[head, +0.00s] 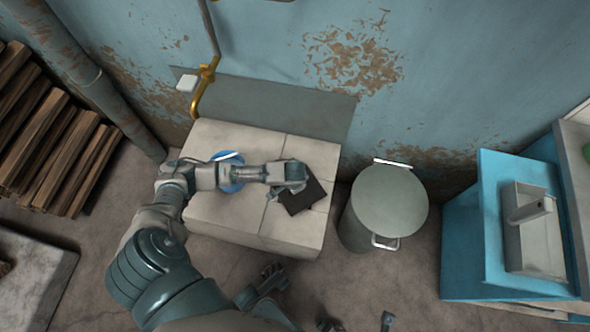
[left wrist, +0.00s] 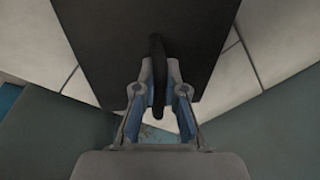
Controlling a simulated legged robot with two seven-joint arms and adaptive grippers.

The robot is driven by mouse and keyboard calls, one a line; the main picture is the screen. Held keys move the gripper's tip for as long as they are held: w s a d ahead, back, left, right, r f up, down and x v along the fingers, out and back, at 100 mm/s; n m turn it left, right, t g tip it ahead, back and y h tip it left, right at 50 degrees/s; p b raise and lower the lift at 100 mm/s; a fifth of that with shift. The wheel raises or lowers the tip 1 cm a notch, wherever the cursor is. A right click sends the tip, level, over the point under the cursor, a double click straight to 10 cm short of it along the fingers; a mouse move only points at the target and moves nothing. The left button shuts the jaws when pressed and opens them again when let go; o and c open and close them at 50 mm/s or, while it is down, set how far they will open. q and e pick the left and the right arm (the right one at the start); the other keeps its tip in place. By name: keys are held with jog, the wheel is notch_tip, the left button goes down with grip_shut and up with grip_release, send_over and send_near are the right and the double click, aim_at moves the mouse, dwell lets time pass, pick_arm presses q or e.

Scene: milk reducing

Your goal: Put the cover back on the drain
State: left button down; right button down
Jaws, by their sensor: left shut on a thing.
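The cover is a dark square plate (head: 304,197) with a black bar handle (left wrist: 158,60), which shows clearly in the left wrist view. My left gripper (head: 291,186) is shut on this handle, its two fingers on either side of it. The plate is over the right part of the pale tiled block (head: 225,225). I cannot tell whether the plate touches the block or hangs just above it. No drain opening shows; the plate or my arm may hide it. Parts of my body show at the bottom edge of the head view, and the state of my right gripper is unclear there.
A blue round thing (head: 229,184) lies on the block, partly behind my left arm. A yellow-valved pipe (head: 207,72) comes down at the wall. A lidded grey can (head: 388,205) stands right of the block, a blue cabinet (head: 465,230) further right. Stacked wood (head: 45,140) is at left.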

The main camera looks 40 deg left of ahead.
pick_arm(q)
jog(key=shift+f, duration=0.1)
jog(key=shift+f, duration=0.25)
jog(key=shift+f, duration=0.15)
jog(key=c, duration=1.2)
grip_release()
